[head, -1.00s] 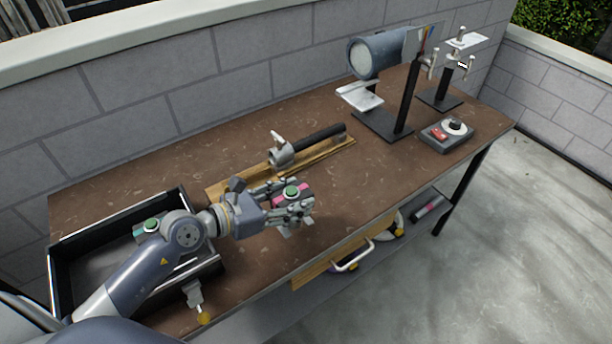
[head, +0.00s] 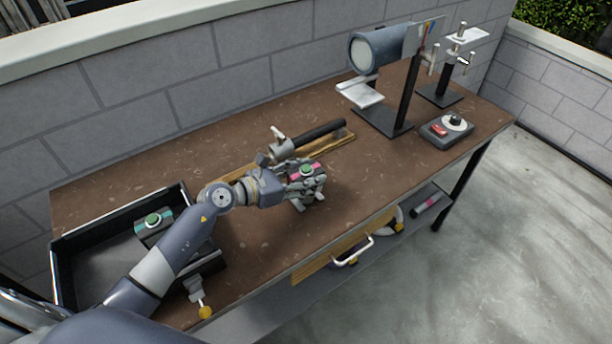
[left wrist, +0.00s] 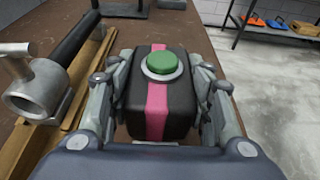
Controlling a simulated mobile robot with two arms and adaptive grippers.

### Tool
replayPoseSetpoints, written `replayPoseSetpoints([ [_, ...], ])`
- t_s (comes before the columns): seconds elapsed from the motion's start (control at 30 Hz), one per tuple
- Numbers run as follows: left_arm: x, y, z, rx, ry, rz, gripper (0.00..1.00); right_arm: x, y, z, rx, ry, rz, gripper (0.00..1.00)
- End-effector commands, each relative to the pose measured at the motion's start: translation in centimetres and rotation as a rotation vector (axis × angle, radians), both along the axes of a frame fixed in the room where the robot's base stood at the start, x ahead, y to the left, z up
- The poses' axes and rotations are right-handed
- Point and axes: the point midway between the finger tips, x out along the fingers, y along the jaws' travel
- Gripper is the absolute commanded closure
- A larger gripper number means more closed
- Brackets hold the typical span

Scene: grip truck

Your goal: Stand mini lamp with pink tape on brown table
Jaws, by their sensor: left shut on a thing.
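The mini lamp with pink tape is a dark box with a green button-like dome and a pink stripe. It shows between my left gripper's fingers in the head view (head: 308,171) and fills the middle of the left wrist view (left wrist: 158,95). My left gripper (head: 305,185) is shut on it from both sides, with the green dome facing up. The lamp is over the brown table (head: 345,205); I cannot tell whether its underside touches the top. A similar lamp with a teal stripe (head: 153,225) is in the black tray at the left. My right gripper is not in view.
The black open tray (head: 62,265) stands at the table's left end. A wooden board with a metal clamp and black rod (head: 318,134) lies behind the gripper. A grey cylinder on a stand (head: 375,52) and a control box (head: 446,130) are at right. The front middle is clear.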

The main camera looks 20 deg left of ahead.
Motion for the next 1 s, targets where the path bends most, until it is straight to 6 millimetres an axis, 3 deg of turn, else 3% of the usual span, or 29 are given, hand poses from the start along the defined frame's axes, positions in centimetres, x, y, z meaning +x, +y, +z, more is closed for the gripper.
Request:
replayPoseSetpoints([
  [0.33,0.0,0.0,-0.3,-0.001,-0.003,0.001,0.91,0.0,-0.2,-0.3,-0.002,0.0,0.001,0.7],
  [0.37,0.0,0.0,-0.3,0.001,-0.001,0.0,0.49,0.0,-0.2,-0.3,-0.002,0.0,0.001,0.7],
  [0.43,0.0,0.0,-0.3,0.001,-0.001,0.0,0.34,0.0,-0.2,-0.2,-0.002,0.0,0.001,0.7],
  [0.87,0.0,0.0,0.2,0.0,0.0,0.0,0.34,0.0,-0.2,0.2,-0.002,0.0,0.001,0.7],
  [1.0,-1.3,1.1,0.2,0.005,0.001,0.0,0.34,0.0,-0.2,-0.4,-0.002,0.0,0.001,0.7],
])
